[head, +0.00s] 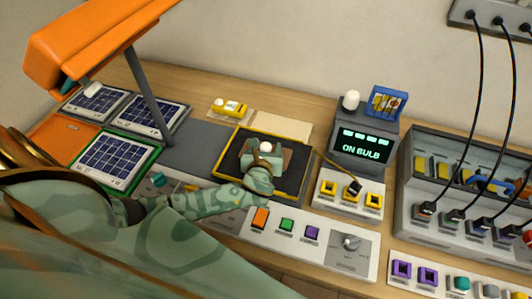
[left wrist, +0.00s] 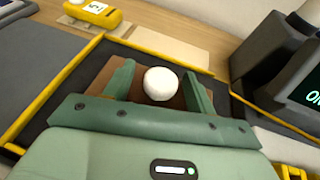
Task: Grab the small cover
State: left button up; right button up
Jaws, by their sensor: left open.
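A brown square piece with a round white top, which looks like the small cover, lies on a black mat (head: 232,164) with a yellow border. The white top (left wrist: 161,84) shows in the left wrist view between my fingers, with the brown part (left wrist: 90,82) around it. My left gripper (head: 263,153) is over the piece, its two fingers apart on either side of the white top, with gaps visible. The gripper hides part of the brown piece in the head view. I cannot tell whether the white top and brown part are one piece. My right gripper is not in view.
A device with an "ON BULB" screen (head: 362,147) stands right of the mat. A yellow meter (head: 230,107) lies behind it. Button panels (head: 310,241) run along the front. Solar panels (head: 115,160) and an orange lamp (head: 85,45) are at left. Cabled battery rack (head: 470,170) is at right.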

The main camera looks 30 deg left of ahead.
pick_arm(q)
jog(key=c, duration=1.1)
jog(key=shift+r, duration=0.1)
